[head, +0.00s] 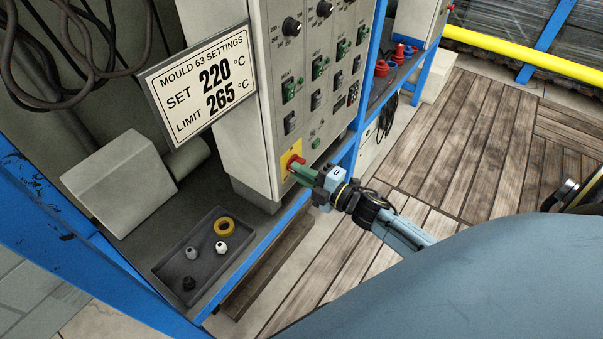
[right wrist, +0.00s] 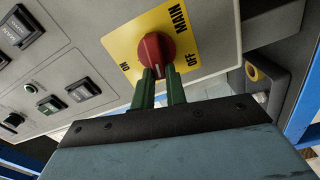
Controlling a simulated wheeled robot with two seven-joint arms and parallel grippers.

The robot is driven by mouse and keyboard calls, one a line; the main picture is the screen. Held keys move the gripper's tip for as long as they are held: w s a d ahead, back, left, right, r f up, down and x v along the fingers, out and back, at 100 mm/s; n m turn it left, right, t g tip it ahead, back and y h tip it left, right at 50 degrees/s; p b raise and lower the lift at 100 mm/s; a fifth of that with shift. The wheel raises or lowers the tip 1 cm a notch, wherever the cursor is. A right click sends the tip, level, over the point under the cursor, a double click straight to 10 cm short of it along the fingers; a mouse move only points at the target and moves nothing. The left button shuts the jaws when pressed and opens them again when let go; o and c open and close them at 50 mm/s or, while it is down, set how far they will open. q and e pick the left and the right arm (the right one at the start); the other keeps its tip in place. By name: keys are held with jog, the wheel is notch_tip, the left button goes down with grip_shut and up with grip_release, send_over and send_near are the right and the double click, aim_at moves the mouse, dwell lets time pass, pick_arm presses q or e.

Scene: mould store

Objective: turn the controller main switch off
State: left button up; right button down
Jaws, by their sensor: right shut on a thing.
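The main switch is a red rotary knob (head: 294,160) on a yellow plate (head: 284,165) at the lower corner of the pale controller cabinet (head: 215,150). In the right wrist view the knob (right wrist: 153,46) sits on the yellow plate (right wrist: 118,45), marked MAIN, ON and OFF. The knob's grip points down toward my fingers, with ON to its left and OFF to its right; its exact setting is hard to read. My right gripper (right wrist: 160,78) has green fingers closed on both sides of the knob's grip. My left gripper is not in view.
A settings sign (head: 201,83) reads set 220, limit 265. A blue frame post (head: 345,160) stands beside the cabinet. Wooden floor (head: 460,135) is open at right.

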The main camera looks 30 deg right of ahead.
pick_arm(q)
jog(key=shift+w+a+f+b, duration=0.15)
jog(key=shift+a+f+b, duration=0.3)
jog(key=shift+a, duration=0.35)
pick_arm(e)
jog(key=n, duration=0.2)
jog(key=shift+f+n, duration=0.2)
jog(key=shift+n, duration=0.1)
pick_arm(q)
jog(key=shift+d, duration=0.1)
pick_arm(e)
jog(key=c, duration=1.4)
grip_release()
jog(key=shift+c, duration=0.2)
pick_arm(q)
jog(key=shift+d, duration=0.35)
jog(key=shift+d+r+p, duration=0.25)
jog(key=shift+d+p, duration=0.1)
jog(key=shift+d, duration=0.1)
pick_arm(e)
jog(key=v, duration=1.3)
jog(key=shift+s, duration=0.2)
